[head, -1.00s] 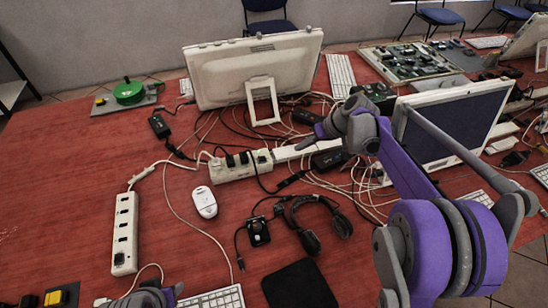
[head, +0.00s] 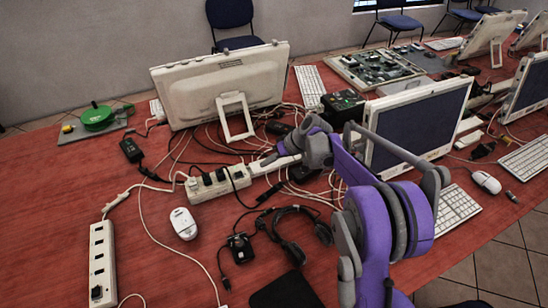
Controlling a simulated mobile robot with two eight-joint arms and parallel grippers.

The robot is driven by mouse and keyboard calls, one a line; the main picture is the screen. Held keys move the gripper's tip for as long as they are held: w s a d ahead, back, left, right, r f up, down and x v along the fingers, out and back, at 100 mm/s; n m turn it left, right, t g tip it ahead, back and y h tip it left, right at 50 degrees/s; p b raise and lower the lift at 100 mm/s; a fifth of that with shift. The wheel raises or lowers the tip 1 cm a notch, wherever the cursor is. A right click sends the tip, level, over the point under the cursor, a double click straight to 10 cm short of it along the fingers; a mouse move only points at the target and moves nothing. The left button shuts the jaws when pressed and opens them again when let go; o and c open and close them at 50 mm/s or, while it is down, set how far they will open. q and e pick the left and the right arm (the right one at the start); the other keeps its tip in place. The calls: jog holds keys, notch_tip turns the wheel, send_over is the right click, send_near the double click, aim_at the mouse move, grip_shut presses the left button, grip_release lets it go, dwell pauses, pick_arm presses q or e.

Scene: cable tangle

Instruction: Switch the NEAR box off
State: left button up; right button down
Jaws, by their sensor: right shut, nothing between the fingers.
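Which thing the near box is, I cannot tell for sure. The nearest box-like thing is a white power strip (head: 101,265) at the left front, with a dark switch (head: 97,292) at its near end; its on or off state is too small to read. A second white power strip (head: 212,188) lies farther back in the middle, with black plugs in it. My right gripper (head: 269,159) is shut and empty, pointing left, above the cables just right of the middle strip. I see no contact with either strip. My left gripper is not in view.
White and black cables tangle under the monitor (head: 213,85). A white mouse (head: 183,223), a black headset (head: 301,248) and a small black device (head: 239,247) lie near the middle. A green round object (head: 97,117) sits at the back left. The red table (head: 55,190) is clear at the left.

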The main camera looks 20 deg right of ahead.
aim_at(242, 173)
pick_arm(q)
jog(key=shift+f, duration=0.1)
pick_arm(e)
jog(key=x, duration=0.3)
jog(key=shift+w+a+f, duration=0.15)
jog(key=shift+a+f, duration=0.05)
jog(key=shift+f, duration=0.1)
jog(key=shift+a+r, duration=0.2)
jog(key=shift+a, duration=0.4)
jog(key=shift+a+r, duration=0.2)
jog(key=shift+a, duration=0.45)
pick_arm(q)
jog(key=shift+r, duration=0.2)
pick_arm(e)
jog(key=shift+a, duration=0.6)
jog(key=shift+r, duration=0.1)
jog(key=shift+s+a+r+h+p, duration=0.2)
jog(key=shift+a+r+h+p, duration=0.1)
jog(key=shift+a+h+p, duration=0.25)
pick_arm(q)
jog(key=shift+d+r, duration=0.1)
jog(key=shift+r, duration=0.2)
pick_arm(e)
jog(key=shift+f, duration=0.1)
